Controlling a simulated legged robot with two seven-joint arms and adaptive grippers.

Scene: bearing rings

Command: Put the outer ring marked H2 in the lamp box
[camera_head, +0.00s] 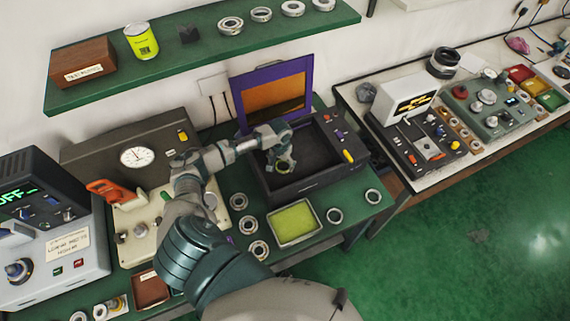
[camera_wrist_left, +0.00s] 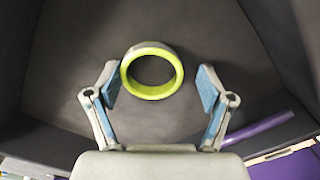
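The lamp box (camera_head: 315,182) is a dark open box with a raised purple-framed lid (camera_head: 306,68) and an orange inner panel. I take it to be the lamp box, as no name on it is legible. An outer ring (camera_head: 284,170) is inside it, glowing yellow-green; it also shows in the left wrist view (camera_wrist_left: 152,91). No H2 mark can be read on it. My left gripper (camera_head: 282,161) reaches down into the box. In the left wrist view its fingers (camera_wrist_left: 158,88) are spread on either side of the ring, the left one very close, with a gap at the right.
Several rings lie on the green bench, such as one left of the box (camera_head: 238,201) and one at the right (camera_head: 372,197). A yellow-green tray (camera_head: 272,233) sits in front of the box. A shelf (camera_head: 205,50) with more rings hangs above.

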